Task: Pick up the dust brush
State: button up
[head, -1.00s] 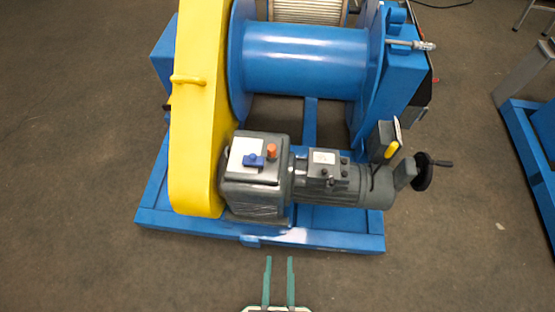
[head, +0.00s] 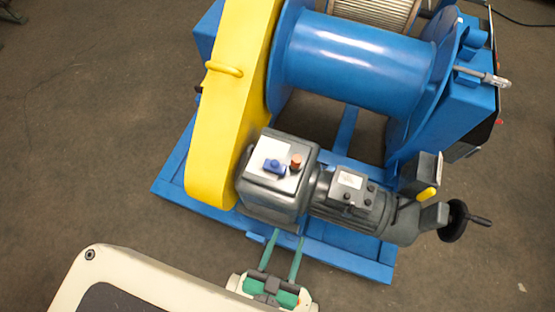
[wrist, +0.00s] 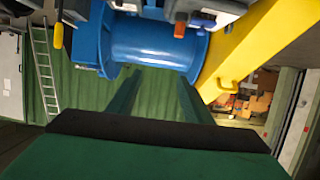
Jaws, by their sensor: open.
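I cannot make out a dust brush for certain. A small blue item (head: 274,166) lies on the pale plate on top of the grey gearbox (head: 272,205), beside an orange-red knob (head: 296,160). My gripper (head: 288,236) is open and empty, its two green fingers pointing toward the gearbox at the front edge of the blue base frame. In the wrist view my gripper (wrist: 159,77) also shows its fingers apart, with nothing between them. The blue drum (wrist: 160,45) lies beyond the fingertips there.
The yellow chain guard (head: 235,100) stands left of the gearbox. The grey motor (head: 350,203), a yellow-tipped part (head: 427,194) and a black handwheel (head: 455,222) extend right. The blue drum (head: 358,62) is behind. The floor (head: 90,150) at left is clear.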

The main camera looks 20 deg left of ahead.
jog(key=w+a+f+m+g, duration=0.2)
jog(key=w+a+f+g, duration=0.1)
jog(key=a+f, duration=0.45)
jog(key=w+a+f+m+g, duration=0.1)
jog(key=w+a+f+g, duration=0.25)
jog(key=a+f, duration=0.4)
jog(key=w+a+r+g, duration=0.2)
jog(key=w+a+g, duration=0.1)
jog(key=w+a, duration=0.5)
jog(key=g, duration=0.5)
send_near(275, 162)
jog(key=f, duration=0.1)
jog(key=d+f, duration=0.1)
jog(key=f, duration=0.1)
jog(key=shift+s+f+m, duration=0.1)
jog(key=shift+f+m, duration=0.2)
jog(key=shift+f, duration=0.05)
jog(key=shift+a+f, duration=0.2)
jog(key=shift+f, duration=1.1)
jog(key=shift+a+f, duration=0.15)
jog(key=shift+f, duration=1.2)
jog(key=shift+c, duration=0.4)
